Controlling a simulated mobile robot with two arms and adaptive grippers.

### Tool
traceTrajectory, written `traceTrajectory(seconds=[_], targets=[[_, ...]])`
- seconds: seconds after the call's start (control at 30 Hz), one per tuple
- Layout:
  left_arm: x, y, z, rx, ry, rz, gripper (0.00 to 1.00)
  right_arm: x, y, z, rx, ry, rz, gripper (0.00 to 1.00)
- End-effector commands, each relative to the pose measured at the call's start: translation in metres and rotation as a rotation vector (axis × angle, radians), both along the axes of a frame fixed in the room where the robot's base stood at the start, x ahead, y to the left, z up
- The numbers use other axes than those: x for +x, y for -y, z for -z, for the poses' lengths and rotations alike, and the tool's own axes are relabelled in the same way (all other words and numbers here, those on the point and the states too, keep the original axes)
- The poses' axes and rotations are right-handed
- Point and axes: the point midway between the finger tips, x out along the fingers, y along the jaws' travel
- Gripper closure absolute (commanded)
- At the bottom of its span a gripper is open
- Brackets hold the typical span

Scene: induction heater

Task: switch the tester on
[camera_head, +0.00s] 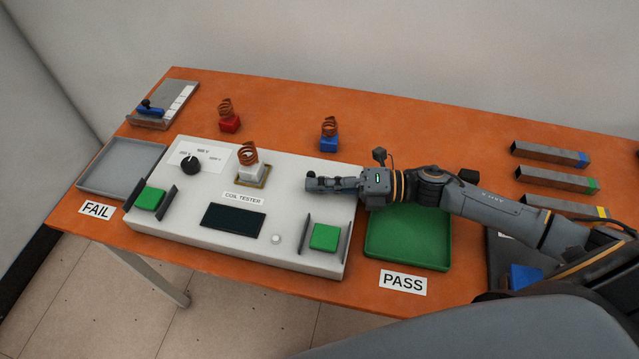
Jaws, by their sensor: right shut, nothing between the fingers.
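The coil tester (180,232), a white box, lies on the orange table. It has a black dial (190,164) near voltage marks, a dark blank-looking screen (232,219) and a small round white knob or button (276,239). A green button (150,198) sits between dark plates at its left end, and another green button (324,237) between plates at its right end. A copper coil on a white block (249,165) stands in a socket on top. My right gripper (312,183) is shut and empty above the tester's right rear part, pointing left. My left gripper is out of view.
A grey FAIL tray (120,168) is left, a green PASS tray (408,250) right under my arm. Red-based (229,122) and blue-based (329,140) coils stand behind the tester. A slider fixture (165,104) is back left; several colour-ended bars (545,153) lie right.

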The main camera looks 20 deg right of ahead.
Motion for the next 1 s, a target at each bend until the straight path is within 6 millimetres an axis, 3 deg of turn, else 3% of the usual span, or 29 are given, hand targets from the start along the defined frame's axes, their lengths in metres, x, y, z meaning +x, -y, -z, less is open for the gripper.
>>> traceTrajectory(seconds=[0.63,1.0], targets=[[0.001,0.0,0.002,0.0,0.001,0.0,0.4,0.007,0.005,-0.006,-0.001,0.002,0.001,1.0],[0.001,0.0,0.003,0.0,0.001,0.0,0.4,0.016,0.011,-0.011,0.147,-0.216,0.0,1.0]])
